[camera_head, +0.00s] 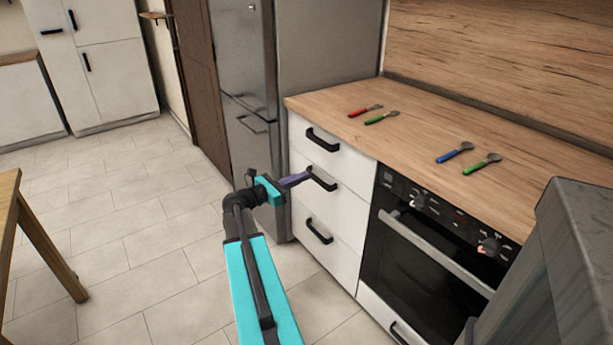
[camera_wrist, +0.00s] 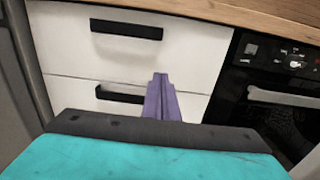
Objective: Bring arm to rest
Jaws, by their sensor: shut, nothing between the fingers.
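My gripper (camera_head: 296,179) has purple fingers that are closed together with nothing between them. In the head view my arm reaches forward from the bottom, and the gripper is in front of the white drawer unit (camera_head: 348,205). Its tip appears close to the middle drawer's black handle (camera_head: 322,179); I cannot tell whether it touches. In the wrist view the closed fingers (camera_wrist: 161,98) point at the drawer fronts, with a black handle (camera_wrist: 120,95) just left of them. The drawers look shut.
The oven (camera_head: 435,250) stands right of the drawers, the fridge (camera_head: 245,100) left. A wooden table (camera_head: 40,240) is at the left. Tiled floor between is clear.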

